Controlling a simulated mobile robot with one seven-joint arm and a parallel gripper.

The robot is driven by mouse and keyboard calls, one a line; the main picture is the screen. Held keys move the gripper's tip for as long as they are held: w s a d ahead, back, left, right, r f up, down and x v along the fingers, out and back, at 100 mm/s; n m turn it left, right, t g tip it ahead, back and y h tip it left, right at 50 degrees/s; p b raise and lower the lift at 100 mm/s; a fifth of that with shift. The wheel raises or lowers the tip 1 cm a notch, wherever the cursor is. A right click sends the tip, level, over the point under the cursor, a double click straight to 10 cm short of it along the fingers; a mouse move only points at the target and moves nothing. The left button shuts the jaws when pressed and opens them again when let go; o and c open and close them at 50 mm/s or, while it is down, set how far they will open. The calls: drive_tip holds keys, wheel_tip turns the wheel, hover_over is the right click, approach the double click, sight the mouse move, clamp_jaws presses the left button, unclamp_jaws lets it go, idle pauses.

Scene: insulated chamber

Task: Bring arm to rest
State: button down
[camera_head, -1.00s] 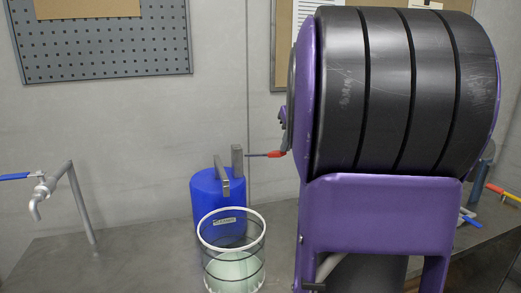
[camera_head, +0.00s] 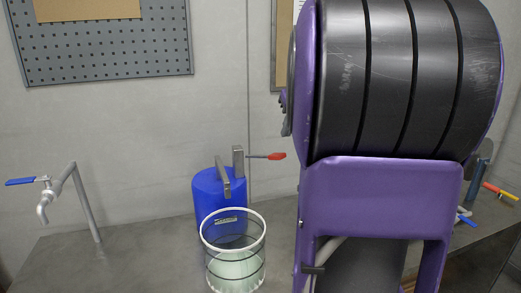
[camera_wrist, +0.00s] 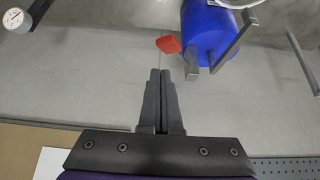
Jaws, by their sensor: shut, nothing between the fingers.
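My own arm (camera_head: 405,80), with a big black ribbed cover and purple housing, fills the right side of the head view. Its top runs out of the picture. My gripper shows in the wrist view (camera_wrist: 163,74), with its two dark fingers together and nothing between them. It is hidden behind the arm in the head view. In the wrist view the fingers point toward a red-tipped handle (camera_wrist: 169,44) and a blue container (camera_wrist: 207,28). They look apart from both, though the depth is hard to judge.
In the head view, the blue container (camera_head: 208,192) stands behind a clear white-rimmed bucket (camera_head: 234,262). A tap with a blue handle (camera_head: 45,190) is at the left. A pegboard (camera_head: 110,50) hangs on the wall. A round gauge (camera_wrist: 16,19) shows in the wrist view.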

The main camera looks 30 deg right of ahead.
wheel_tip(320, 180, up, 2)
drive_tip(key=shift+p, duration=0.3)
drive_tip(key=shift+w+a, duration=0.1)
